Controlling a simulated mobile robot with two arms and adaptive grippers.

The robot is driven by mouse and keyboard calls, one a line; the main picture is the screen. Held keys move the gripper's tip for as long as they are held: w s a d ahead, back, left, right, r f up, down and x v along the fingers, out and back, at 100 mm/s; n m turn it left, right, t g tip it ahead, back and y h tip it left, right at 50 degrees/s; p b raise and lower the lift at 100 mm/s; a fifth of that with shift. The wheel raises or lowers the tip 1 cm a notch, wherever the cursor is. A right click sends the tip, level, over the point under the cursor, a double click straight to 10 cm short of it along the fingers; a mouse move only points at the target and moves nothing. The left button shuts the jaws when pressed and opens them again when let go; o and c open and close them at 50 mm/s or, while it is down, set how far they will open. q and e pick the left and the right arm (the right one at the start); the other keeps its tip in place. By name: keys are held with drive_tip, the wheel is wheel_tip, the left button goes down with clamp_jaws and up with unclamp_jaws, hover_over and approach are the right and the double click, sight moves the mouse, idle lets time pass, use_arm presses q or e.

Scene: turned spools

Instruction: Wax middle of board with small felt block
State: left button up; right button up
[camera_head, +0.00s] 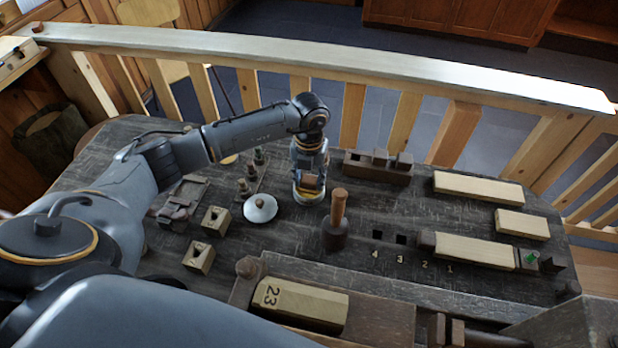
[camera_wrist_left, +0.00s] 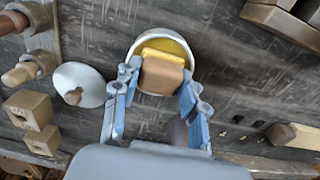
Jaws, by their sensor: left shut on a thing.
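My left gripper (camera_head: 309,170) points down at the middle of the bench, and its fingers are shut on a small brown block (camera_head: 311,182). In the left wrist view the gripper (camera_wrist_left: 160,82) has a finger on each side of the block (camera_wrist_left: 162,76), which has a yellow edge. The block is at or in the mouth of a round tin (camera_wrist_left: 134,48) with yellow contents; I cannot tell if it touches them. One pale board (camera_head: 475,252) lies between bench stops at right. Two other pale boards (camera_head: 478,188) (camera_head: 522,224) lie behind it.
A white knobbed lid (camera_head: 261,209) lies left of the tin. A wooden mallet (camera_head: 337,225) stands just in front of it. Small notched blocks (camera_head: 215,220) sit at left, and a dark rack (camera_head: 378,170) stands behind. A block marked 23 (camera_head: 300,304) is at the front.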

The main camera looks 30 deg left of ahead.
sight(309, 179)
idle(0.3)
use_arm(q)
drive_tip(key=shift+r+p, duration=2.4)
drive_tip(key=shift+r, duration=1.1)
drive_tip(key=shift+f, duration=0.1)
